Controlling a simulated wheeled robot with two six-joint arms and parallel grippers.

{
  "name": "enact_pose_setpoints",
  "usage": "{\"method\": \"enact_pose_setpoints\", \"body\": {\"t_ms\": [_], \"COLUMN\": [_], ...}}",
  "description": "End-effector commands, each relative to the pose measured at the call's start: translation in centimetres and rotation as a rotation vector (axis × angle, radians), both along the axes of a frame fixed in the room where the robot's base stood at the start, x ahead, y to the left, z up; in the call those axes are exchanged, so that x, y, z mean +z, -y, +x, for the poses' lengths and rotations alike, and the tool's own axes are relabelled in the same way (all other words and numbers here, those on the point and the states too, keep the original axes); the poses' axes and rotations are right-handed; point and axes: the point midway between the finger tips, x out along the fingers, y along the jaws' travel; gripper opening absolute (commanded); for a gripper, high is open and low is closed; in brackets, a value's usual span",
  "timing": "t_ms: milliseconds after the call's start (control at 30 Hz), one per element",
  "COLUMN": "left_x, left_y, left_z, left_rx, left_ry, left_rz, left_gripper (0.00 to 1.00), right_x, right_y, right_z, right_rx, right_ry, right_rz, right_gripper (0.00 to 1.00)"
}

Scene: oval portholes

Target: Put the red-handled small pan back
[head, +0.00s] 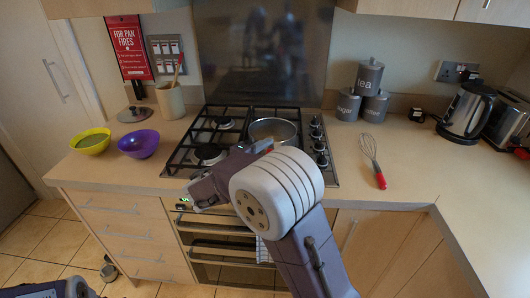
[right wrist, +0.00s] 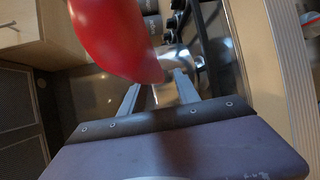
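The small pan (head: 272,130) is a round silver pan on the right part of the hob. My right arm hides its near side, and no red handle shows on it in the head view. A large blurred red shape (right wrist: 115,40), perhaps the pan's handle, is close to the camera in the right wrist view. A silver surface (right wrist: 176,68) shows beyond the fingers. My right gripper (right wrist: 158,88) has its fingers apart, with the red end overlapping the space between them; contact cannot be told. My left gripper is out of view; only part of the left arm shows.
A red-handled whisk (head: 371,160) lies on the right worktop. A yellow bowl (head: 92,141), a purple bowl (head: 138,144) and a utensil pot (head: 171,101) stand left of the hob (head: 185,155). Grey canisters (head: 369,77) and a kettle (head: 466,109) stand behind and right.

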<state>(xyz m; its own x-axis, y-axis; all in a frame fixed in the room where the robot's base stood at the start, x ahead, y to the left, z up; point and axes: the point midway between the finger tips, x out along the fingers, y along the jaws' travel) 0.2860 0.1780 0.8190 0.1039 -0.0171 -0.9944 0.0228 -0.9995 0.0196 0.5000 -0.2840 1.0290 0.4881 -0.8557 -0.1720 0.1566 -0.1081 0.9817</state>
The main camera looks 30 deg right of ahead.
Motion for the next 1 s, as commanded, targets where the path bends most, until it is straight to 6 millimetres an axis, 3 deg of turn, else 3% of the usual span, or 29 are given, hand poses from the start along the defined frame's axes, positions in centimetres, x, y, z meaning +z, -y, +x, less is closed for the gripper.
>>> {"method": "enact_pose_setpoints", "body": {"t_ms": [267, 733, 1000], "left_x": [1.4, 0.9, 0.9], "left_y": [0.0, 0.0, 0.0], "left_z": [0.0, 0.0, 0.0], "left_rx": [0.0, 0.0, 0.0], "left_ry": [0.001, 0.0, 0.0], "left_rz": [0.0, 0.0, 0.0], "left_gripper": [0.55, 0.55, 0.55], "right_x": [1.1, 2.4, 2.7], "right_y": [-0.2, -8.6, -10.3], "right_z": [-0.1, -4.8, -5.9], "right_rx": [0.002, 0.005, -0.001], "right_ry": [0.0, 0.001, 0.0], "right_rz": [0.0, 0.0, 0.0], "right_gripper": [0.38, 0.38, 0.38]}}
